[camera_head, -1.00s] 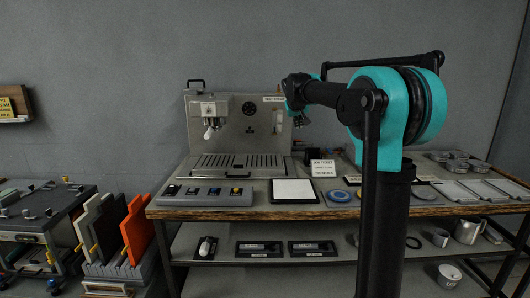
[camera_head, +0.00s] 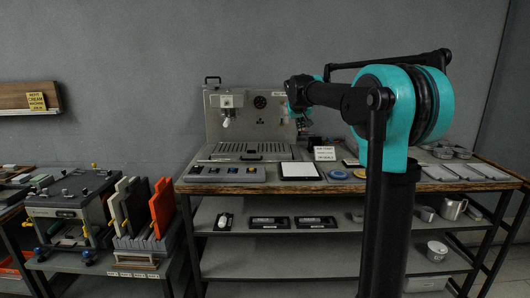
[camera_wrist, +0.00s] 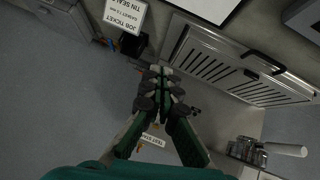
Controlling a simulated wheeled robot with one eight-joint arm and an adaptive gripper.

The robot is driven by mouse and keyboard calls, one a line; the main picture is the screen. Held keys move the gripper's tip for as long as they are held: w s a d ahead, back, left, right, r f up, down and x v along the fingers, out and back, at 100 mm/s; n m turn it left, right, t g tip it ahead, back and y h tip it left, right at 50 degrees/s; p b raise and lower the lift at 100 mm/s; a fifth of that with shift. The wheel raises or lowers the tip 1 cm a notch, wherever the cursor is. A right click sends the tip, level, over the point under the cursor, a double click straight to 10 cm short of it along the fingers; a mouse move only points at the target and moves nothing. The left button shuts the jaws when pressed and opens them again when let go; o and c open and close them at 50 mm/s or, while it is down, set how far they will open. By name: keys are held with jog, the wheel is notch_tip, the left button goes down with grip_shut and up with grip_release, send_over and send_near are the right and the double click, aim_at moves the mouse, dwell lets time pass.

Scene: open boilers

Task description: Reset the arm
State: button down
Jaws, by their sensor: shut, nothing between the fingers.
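My arm, teal and black, stands folded in front of the bench on the right of the head view. Its forearm points left toward the grey boiler machine (camera_head: 245,115), and its end overlaps the machine's right side. My gripper (camera_wrist: 160,72) shows in the wrist view with its dark green and black fingers together and nothing between them. It is largely hidden behind the wrist in the head view. The machine's slotted tray (camera_wrist: 225,62) lies right of the fingers in the wrist view. A white handle (camera_wrist: 285,149) sticks out at the lower right there.
Dishes and trays stand behind the arm. A rack of coloured boards (camera_head: 145,210) stands left. Bare floor shows below the shelves.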

jog(key=s+d+f+g, duration=0.1)
jog(key=s+f, duration=1)
jog(key=s, duration=0.4)
jog(key=s+d+f+g+y, duration=0.1)
jog(key=s+f+g, duration=0.1)
jog(key=s+f, duration=1)
jog(key=s+d+f+m+g+y, duration=0.1)
jog(key=s+d+f, duration=0.1)
jog(key=s+f, duration=1)
jog(key=s, duration=0.7)
jog(key=shift+g, duration=0.4)
jog(key=c, duration=2.3)
grip_release()
jog(key=shift+s+d, duration=0.1)
jog(key=shift+d, duration=0.05)
